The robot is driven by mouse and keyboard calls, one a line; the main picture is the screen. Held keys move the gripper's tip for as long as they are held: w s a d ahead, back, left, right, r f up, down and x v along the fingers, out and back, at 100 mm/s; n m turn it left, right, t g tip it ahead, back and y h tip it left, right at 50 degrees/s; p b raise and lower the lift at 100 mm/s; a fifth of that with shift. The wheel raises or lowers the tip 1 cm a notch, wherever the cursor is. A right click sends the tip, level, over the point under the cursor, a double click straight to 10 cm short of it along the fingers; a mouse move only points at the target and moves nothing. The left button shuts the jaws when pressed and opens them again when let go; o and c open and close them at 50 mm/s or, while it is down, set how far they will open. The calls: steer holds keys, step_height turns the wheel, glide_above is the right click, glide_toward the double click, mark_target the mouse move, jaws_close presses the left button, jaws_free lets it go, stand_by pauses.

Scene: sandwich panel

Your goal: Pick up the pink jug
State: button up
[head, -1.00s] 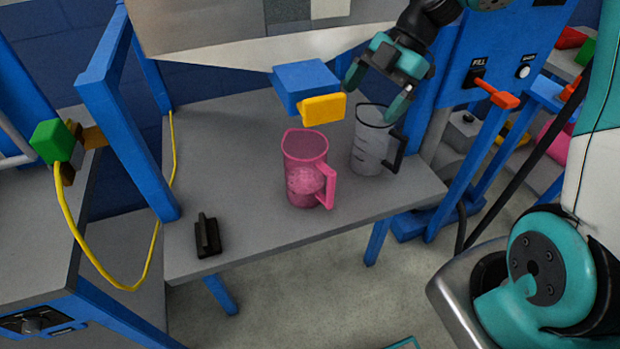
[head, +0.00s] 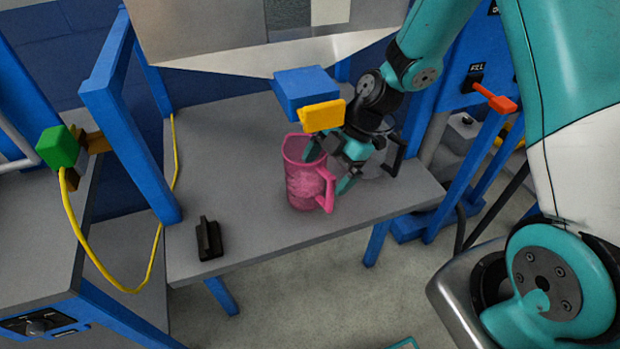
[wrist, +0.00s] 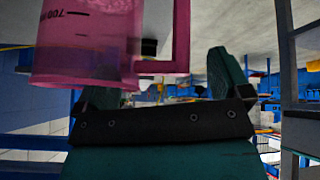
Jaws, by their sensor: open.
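The pink jug (head: 304,177) stands upright on the grey table, its handle (head: 328,190) toward the right. My gripper (head: 328,170) is open beside the jug's right side, with its fingers around the handle area. In the wrist view the pink jug (wrist: 85,40) fills the upper left, and its handle (wrist: 180,45) reaches to between the two teal fingers of my gripper (wrist: 165,75). I cannot tell whether a finger touches the jug. The image there looks upside down.
A clear grey jug (head: 374,164) stands just behind my gripper, partly hidden. A blue block with a yellow lever (head: 322,115) hangs above the jug. A black bracket (head: 209,238) lies at the table's (head: 230,160) front left.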

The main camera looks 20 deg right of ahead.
steer(key=shift+a+f, duration=0.15)
steer(key=shift+f, duration=0.1)
steer(key=c, duration=1.4)
steer(key=shift+r, duration=0.2)
